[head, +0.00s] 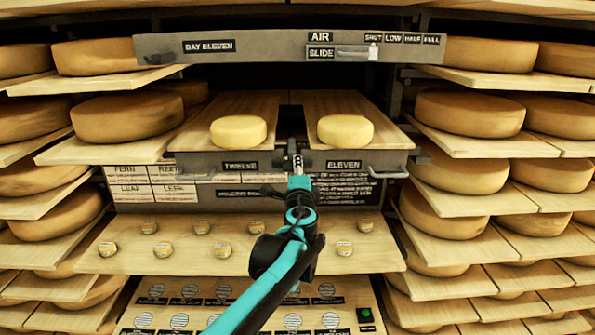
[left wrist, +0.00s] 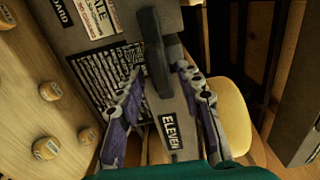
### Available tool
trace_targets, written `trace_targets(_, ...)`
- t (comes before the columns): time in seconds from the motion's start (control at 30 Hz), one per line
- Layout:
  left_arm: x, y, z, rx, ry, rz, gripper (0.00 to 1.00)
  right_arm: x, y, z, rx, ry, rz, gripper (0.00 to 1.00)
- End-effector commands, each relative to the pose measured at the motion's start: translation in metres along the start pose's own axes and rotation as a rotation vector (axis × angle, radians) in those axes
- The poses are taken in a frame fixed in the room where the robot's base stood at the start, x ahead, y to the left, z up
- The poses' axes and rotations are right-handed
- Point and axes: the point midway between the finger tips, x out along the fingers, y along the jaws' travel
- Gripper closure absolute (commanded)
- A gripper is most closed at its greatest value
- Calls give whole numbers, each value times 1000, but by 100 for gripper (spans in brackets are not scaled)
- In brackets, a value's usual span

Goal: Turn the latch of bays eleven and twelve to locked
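The bay drawer front carries the labels TWELVE (head: 240,166) and ELEVEN (head: 344,164), with a cheese wheel on the board above each. My left gripper (head: 297,163) reaches up to the middle of this front, between the two labels. In the left wrist view its two fingers (left wrist: 160,76) are spread, one on each side of a dark grey bar (left wrist: 154,50) that appears to be the latch. I see gaps beside the bar and no clear contact. The ELEVEN label also shows there (left wrist: 171,132). In the head view the gripper covers most of the latch. My right gripper is not in view.
A slide panel marked BAY ELEVEN (head: 209,46) hangs above. Handles (head: 388,172) jut from the drawer front. Racks of cheese wheels stand on both sides.

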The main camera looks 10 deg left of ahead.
Motion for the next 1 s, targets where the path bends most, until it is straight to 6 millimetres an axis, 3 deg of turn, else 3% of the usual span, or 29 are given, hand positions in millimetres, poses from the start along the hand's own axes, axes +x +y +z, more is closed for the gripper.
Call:
trace_targets(0.17,-9,0,0,0,0,0,64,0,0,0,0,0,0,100)
trace_targets(0.5,-78,0,-1,0,2,0,64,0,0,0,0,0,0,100)
trace_targets(0.7,-110,0,-1,0,3,0,64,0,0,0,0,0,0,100)
trace_targets(1.0,-121,0,0,0,0,0,64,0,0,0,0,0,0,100)
